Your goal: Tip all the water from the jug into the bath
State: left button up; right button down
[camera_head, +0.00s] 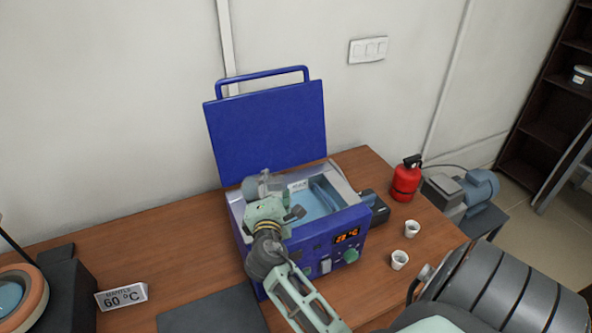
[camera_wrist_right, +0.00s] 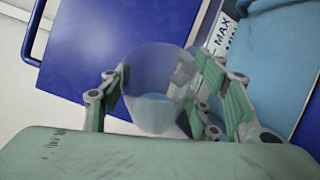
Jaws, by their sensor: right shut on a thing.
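The bath (camera_head: 240,210) is a blue box with its lid (camera_head: 265,130) standing open and light blue water (camera_head: 318,200) inside. In the right wrist view, the clear jug (camera_wrist_right: 155,80) is between the fingers of my right gripper (camera_wrist_right: 170,95), which is shut on it. A light blue patch shows low in the jug; I cannot tell how much water it holds. In the head view my right gripper (camera_head: 276,199) is over the left part of the bath and mostly hides the jug. The jug's exact tilt is unclear. My left gripper is not in view.
A "60 °C" sign (camera_head: 122,297) and a round heating mantle (camera_head: 30,295) are at the left. The wooden bench (camera_head: 180,240) is clear left of the bath.

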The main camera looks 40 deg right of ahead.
jog(key=shift+w+a+r+n+g+p, duration=0.15)
jog(key=shift+r+n+g+p, duration=0.15)
jog(key=shift+p, duration=0.7)
jog(key=shift+w+r+n+g+p, duration=0.2)
jog(key=shift+r+n+p, duration=0.2)
jog(key=shift+p, duration=0.6)
jog(key=shift+w+n+p, duration=0.1)
jog(key=shift+n+p, duration=0.3)
jog(key=shift+a+f, duration=0.1)
jog(key=shift+w+r+n+g, duration=0.15)
jog(key=shift+r+n+g, duration=0.2)
jog(key=shift+n+g, duration=0.3)
jog(key=shift+w+a+r+n+g, duration=0.1)
jog(key=shift+n+g, duration=0.15)
jog(key=shift+n, duration=0.2)
jog(key=shift+w+a+r+n+g, duration=0.1)
jog(key=shift+n+g, duration=0.1)
jog(key=shift+n, duration=0.2)
